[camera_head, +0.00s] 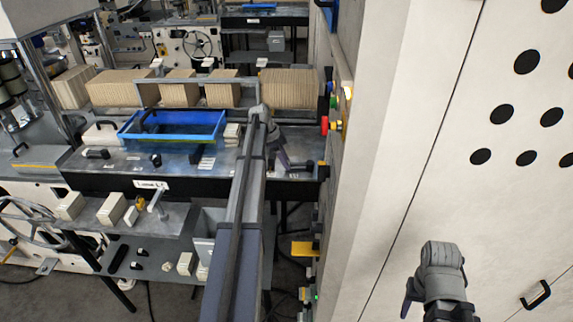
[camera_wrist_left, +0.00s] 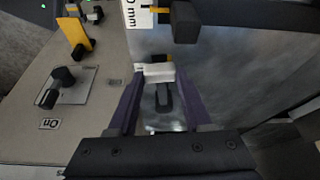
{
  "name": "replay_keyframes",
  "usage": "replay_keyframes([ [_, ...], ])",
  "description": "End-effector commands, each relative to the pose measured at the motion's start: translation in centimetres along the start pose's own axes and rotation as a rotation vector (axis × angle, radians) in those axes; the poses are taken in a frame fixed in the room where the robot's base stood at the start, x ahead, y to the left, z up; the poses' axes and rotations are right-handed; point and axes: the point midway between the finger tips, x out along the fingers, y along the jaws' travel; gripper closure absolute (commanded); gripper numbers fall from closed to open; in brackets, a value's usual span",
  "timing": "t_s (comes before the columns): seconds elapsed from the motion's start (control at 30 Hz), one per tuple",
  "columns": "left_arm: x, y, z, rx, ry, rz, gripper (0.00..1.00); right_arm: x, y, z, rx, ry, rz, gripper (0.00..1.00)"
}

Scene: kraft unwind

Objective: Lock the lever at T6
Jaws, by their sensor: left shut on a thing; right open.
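My left gripper (camera_head: 284,158) reaches down over the right end of the grey bench. In the left wrist view its two purple fingers (camera_wrist_left: 160,92) stand on either side of a small dark lever handle (camera_wrist_left: 163,98) and are shut on it. A white label and a yellow piece (camera_wrist_left: 160,58) lie just beyond the handle. No T6 marking is readable, so I cannot confirm which lever this is. My right gripper (camera_head: 408,297) hangs empty and open before the white cabinet, partly hidden by its wrist.
A blue tray (camera_head: 175,124) sits on the bench, left of my left arm. The tall white cabinet (camera_head: 450,130) closes off the right side. In the wrist view another black handle (camera_wrist_left: 185,22) is close above, and a panel with a black knob (camera_wrist_left: 64,76) is at left.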

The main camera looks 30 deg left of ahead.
Motion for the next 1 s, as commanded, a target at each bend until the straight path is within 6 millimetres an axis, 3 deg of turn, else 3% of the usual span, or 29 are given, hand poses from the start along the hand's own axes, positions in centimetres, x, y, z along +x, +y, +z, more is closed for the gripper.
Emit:
replay_keyframes([
  [0.3, 0.03, -1.22, -0.04, 0.104, -0.002, 0.041, 1.00, 0.00, 0.00, 0.00, 0.000, 0.000, 0.000, 0.45],
  [0.87, 0.04, -1.39, -0.09, 0.128, -0.001, 0.049, 1.00, -0.01, 0.00, 0.00, 0.000, 0.000, 0.000, 0.45],
  [0.9, 0.04, -1.40, -0.09, 0.128, -0.001, 0.049, 0.47, -0.01, 0.00, 0.00, 0.000, 0.000, 0.000, 0.45],
  [1.0, 0.04, -1.39, -0.09, 0.127, -0.001, 0.049, 0.36, -0.01, 0.00, 0.00, 0.000, 0.000, 0.000, 0.45],
])
